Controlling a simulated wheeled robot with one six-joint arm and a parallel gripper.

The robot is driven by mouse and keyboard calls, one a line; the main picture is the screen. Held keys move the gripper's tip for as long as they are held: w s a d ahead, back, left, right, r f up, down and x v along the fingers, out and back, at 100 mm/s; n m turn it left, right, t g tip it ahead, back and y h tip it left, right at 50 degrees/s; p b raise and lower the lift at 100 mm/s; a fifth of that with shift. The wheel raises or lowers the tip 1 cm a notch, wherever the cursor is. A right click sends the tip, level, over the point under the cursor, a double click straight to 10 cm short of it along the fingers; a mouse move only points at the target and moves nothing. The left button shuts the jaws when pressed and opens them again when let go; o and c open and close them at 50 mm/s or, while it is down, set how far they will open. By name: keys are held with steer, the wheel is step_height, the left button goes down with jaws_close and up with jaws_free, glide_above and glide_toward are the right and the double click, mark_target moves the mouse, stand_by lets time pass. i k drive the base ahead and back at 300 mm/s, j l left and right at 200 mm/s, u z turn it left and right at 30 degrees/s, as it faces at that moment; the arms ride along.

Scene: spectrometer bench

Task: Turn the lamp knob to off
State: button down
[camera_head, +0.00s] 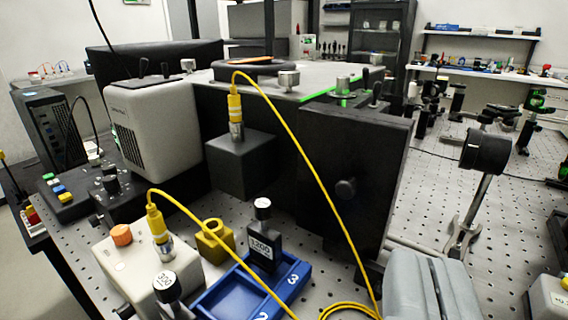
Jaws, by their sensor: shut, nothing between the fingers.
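An orange knob (121,235) sits on top of a cream box (125,268) at the lower left; this is likely the lamp and its knob. The knob's pointer or markings are too small to read. A yellow cable (157,218) plugs into the top of the cream box through a metal connector. A dark round knob (346,188) is on the side of the large black housing (375,165); I cannot tell what it sets. My gripper is not in view.
A blue tray (228,292) holds a black block labelled 1200 (263,245). A black-and-white labelled piece (167,287) stands before the cream box. A yellow holder (215,242) is beside it. A grey folded object (430,290) lies lower right. A mounted black optic (485,152) stands right.

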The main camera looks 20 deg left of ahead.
mark_target(122, 234)
steer(key=k+l+u, duration=0.2)
steer(key=k+u, duration=0.7)
steer(key=i+l, duration=0.05)
steer(key=i, duration=0.05)
